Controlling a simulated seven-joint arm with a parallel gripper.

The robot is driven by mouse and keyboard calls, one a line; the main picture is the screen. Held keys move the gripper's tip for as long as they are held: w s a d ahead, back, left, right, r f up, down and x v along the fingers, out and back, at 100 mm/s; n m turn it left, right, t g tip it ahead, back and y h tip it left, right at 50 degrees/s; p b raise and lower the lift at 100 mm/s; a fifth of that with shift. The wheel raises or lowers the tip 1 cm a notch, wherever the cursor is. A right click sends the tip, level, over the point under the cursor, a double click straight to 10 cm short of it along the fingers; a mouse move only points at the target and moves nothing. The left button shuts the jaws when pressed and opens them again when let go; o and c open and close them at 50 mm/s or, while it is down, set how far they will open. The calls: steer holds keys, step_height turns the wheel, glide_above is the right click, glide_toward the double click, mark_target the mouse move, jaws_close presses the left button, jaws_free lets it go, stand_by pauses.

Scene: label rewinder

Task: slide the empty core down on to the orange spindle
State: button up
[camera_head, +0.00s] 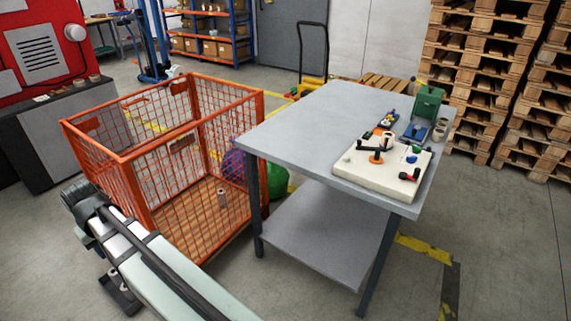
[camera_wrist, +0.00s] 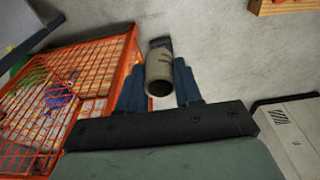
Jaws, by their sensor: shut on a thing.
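In the wrist view, my gripper (camera_wrist: 159,84) is shut on the empty core (camera_wrist: 159,72), a grey-brown tube between two blue fingers. The core's open dark end faces the camera. Below it is bare concrete floor, with the orange cage to the left. In the head view, my arm runs across the lower left; I cannot make out the gripper or held core there. The orange spindle (camera_head: 376,158) appears as a small orange piece beside a black arm on the cream board (camera_head: 360,182), on the grey table (camera_head: 300,120). The wrist view does not show the spindle.
A green machine (camera_head: 427,103) and small coloured parts crowd the table's right end. Its left part is clear. Pallets (camera_head: 480,80) are stacked behind.

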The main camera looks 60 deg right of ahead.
steer(key=s+d+r+m, duration=0.1)
steer(key=s+d+m, duration=0.1)
steer(key=d, duration=0.9)
steer(key=s+d+r+m, duration=0.1)
steer(key=s+d+m, duration=0.1)
steer(key=d, duration=1)
steer(key=m+g+h, duration=0.1)
steer(key=m+h, duration=0.1)
steer(key=m, duration=0.9)
glide_toward(378, 150)
steer(key=r, duration=0.1)
steer(key=d, duration=0.1)
steer(key=d+r, duration=0.1)
steer(key=d+r+n, duration=0.1)
steer(key=shift+w+d, duration=0.1)
steer(key=shift+w, duration=0.25)
steer(key=shift+a+f+n+y, duration=0.25)
steer(key=shift+a+n, duration=0.35)
steer(key=shift+n, duration=0.4)
steer(key=shift+f, duration=5.85)
